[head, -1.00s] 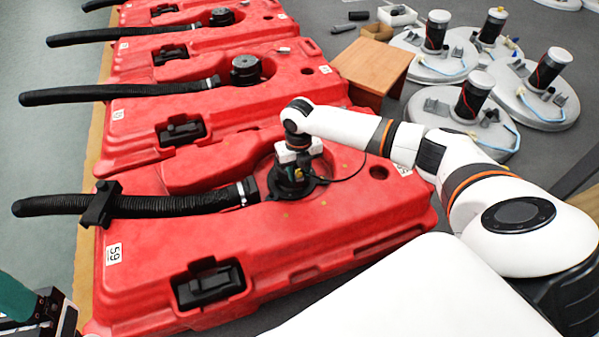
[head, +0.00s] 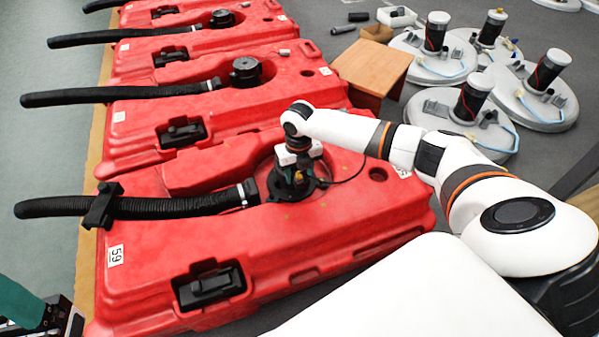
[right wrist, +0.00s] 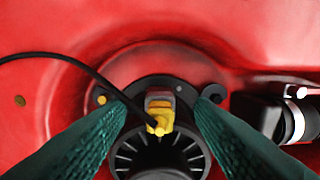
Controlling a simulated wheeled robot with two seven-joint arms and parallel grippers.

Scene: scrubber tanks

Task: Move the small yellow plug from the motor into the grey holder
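The small yellow plug (right wrist: 159,117) shows in the right wrist view, with a black cable running into it from the left. A small grey piece (right wrist: 160,101), perhaps the grey holder, sits directly against it; I cannot tell whether the plug is seated in it. The black round motor (right wrist: 158,152) is below them, on the red tank. My right gripper (right wrist: 158,108) is open, its green fingers on either side of the plug with gaps to it. My left gripper (head: 52,318) is partly cut off at bottom left.
A black hose (head: 160,206) with a clamp lies along the near red tank (head: 330,235). More red tanks stand behind. A wooden box (head: 372,68) and several grey round bases with motors (head: 470,98) are on the floor at upper right.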

